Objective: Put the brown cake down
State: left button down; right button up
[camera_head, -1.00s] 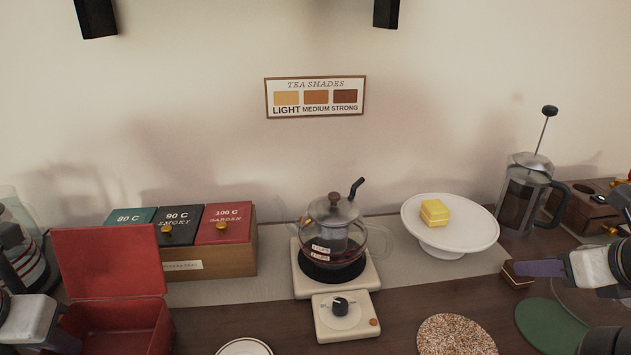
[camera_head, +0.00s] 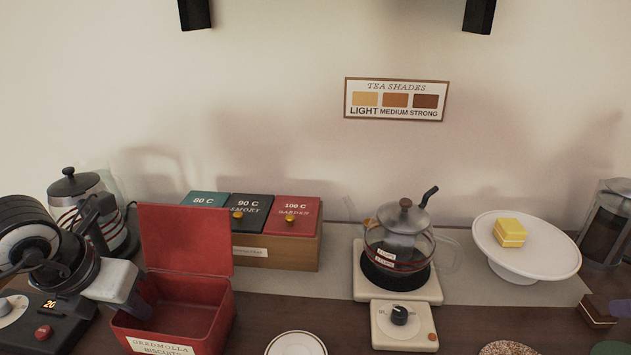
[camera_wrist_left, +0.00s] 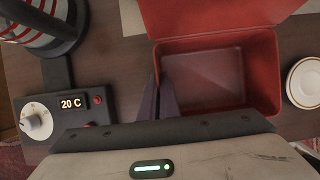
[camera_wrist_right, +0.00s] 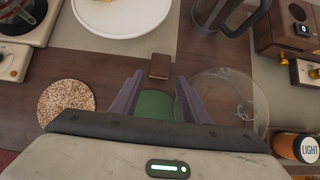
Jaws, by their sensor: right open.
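The brown cake (camera_head: 598,312), a small dark brown block, sits on the wooden counter at the right edge of the head view, in front of the white cake stand (camera_head: 545,258). In the right wrist view the brown cake (camera_wrist_right: 160,66) lies just beyond the fingertips of my right gripper (camera_wrist_right: 160,82). My left gripper (camera_head: 143,310) is over the left side of the red biscuit tin (camera_head: 190,310). Its fingers (camera_wrist_left: 165,84) look shut together with nothing between them.
A yellow cake (camera_head: 509,233) is on the stand. A glass teapot (camera_head: 400,235) is on a cream heater (camera_head: 405,325). A green round mat (camera_wrist_right: 156,104), a cork mat (camera_wrist_right: 66,102) and a French press (camera_wrist_right: 222,14) surround the right gripper. A kettle base (camera_head: 50,315) is at left.

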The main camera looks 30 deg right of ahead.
aim_at(607, 309)
jog(key=x, duration=0.8)
jog(key=shift+r, duration=0.1)
jog(key=c, duration=0.9)
